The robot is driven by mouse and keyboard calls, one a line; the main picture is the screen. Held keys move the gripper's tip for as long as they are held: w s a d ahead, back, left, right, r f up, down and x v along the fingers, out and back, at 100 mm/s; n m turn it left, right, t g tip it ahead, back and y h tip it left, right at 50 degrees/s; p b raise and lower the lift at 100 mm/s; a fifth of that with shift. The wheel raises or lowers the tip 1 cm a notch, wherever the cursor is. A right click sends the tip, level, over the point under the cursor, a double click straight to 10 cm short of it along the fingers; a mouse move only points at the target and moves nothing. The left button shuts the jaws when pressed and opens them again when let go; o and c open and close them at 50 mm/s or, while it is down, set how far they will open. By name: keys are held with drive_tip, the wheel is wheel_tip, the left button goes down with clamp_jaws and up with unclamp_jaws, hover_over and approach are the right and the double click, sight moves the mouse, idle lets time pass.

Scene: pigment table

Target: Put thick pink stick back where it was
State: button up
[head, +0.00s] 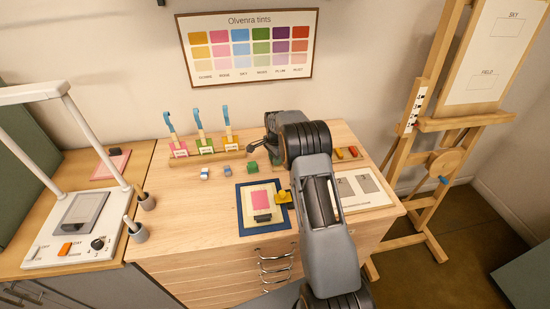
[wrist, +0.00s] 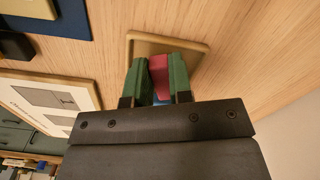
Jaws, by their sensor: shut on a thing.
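In the wrist view, my gripper (wrist: 158,62) has green fingertips shut on the thick pink stick (wrist: 159,75). The stick is upright in the picture between the fingers. A little blue shows at its lower end, and I cannot tell what that is. Behind the stick lies a tan-rimmed tray (wrist: 200,46). I cannot tell whether the stick touches it. In the head view, my arm hides the gripper and the pink stick.
A blue mat (head: 243,216) with a pink-centred card and yellow block lies left of my arm. A white sheet (head: 385,199) with grey squares lies in front of the tray. A rack (head: 190,156) with blue-handled tools stands at the back. Small blue and green blocks lie before it.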

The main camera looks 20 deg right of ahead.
drive_tip(key=shift+f+b, duration=0.6)
drive_tip(key=o, duration=0.6)
drive_tip(key=shift+s, duration=0.1)
drive_tip(key=shift+o, duration=1.2)
drive_tip(key=shift+f, duration=0.1)
